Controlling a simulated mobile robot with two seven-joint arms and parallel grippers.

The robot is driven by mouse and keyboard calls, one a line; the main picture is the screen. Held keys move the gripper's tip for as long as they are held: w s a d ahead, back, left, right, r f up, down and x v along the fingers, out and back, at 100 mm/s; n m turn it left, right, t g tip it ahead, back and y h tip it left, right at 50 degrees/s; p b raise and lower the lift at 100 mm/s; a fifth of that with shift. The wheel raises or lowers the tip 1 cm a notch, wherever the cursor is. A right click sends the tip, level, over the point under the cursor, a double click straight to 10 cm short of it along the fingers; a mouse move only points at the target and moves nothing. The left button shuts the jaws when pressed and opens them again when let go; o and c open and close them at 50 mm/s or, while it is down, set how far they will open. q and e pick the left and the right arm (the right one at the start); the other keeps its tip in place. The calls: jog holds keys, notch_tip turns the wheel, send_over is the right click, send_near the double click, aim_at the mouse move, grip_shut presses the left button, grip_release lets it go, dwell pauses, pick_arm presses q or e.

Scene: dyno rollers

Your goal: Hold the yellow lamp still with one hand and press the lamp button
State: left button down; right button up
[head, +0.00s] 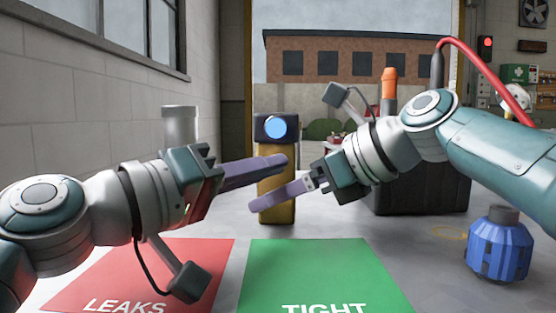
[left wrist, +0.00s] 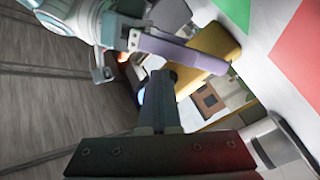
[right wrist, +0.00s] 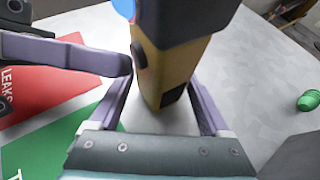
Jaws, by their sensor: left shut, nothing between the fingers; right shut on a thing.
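The yellow lamp (head: 278,205) stands upright on the table, with a dark head and a round blue lens (head: 276,127). My right gripper (head: 256,204) is shut on its lower body; the right wrist view shows a finger on each side of the yellow lamp (right wrist: 172,72). A dark button (right wrist: 140,54) sticks out of the lamp's side in that view. My left gripper (head: 283,162) is shut and empty, its fingertips level with the lamp's upper body. In the right wrist view its tip (right wrist: 127,65) is right by the button; I cannot tell whether they touch.
A red LEAKS mat (head: 90,270) and a green TIGHT mat (head: 325,265) lie in front. A blue ribbed object (head: 499,248) stands at right, a dark box (head: 425,190) behind my right arm, and a grey cylinder (head: 181,125) behind my left gripper.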

pick_arm(q)
jog(key=shift+s, duration=0.5)
jog(key=shift+s, duration=3)
pick_arm(e)
jog(key=o, duration=0.8)
